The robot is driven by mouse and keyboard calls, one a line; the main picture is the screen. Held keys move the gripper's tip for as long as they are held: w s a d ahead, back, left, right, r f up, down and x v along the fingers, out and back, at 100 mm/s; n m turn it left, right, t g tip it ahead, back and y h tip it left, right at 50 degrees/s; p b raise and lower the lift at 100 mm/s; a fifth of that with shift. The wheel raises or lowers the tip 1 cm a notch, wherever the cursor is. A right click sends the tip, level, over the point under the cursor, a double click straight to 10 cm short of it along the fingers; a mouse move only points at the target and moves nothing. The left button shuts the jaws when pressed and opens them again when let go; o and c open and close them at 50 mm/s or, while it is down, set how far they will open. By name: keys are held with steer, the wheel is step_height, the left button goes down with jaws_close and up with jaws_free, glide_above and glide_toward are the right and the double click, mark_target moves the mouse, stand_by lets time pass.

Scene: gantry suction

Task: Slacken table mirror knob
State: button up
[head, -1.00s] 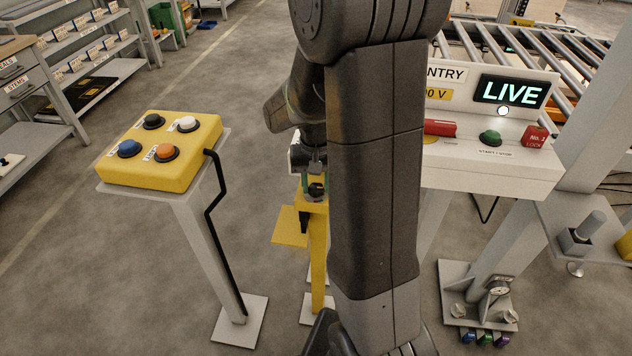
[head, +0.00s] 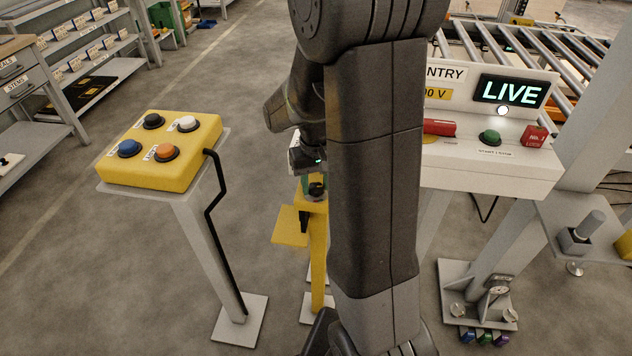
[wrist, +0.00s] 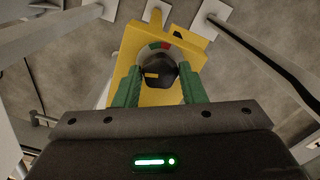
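A black knob (wrist: 158,71) with a small yellow mark sits on a yellow stand (wrist: 125,72), in the middle of the wrist view. Part of a red and green scale shows behind it. My gripper (wrist: 158,82) has one green finger on each side of the knob, tips level with it. I cannot tell whether the fingers press on it or stand just clear. In the head view the yellow stand (head: 318,250) and the knob (head: 317,189) show left of my upright arm link, which hides much of this spot.
A yellow button box (head: 160,150) on a post stands to the left. A panel reading LIVE (head: 511,91), with a green button (head: 489,138) and a red lock (head: 535,137), is at the right. A roller conveyor (head: 520,45) lies behind it. Open floor lies between.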

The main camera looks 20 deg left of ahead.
mark_target(316, 186)
steer(key=o, duration=0.4)
steer(key=shift+c, duration=0.2)
steer(key=shift+r, duration=0.1)
step_height(316, 186, up, 14)
steer(key=shift+p, duration=0.35)
steer(key=shift+f, duration=0.2)
step_height(316, 186, down, 14)
steer(key=shift+b, duration=0.4)
steer(key=shift+r, duration=0.1)
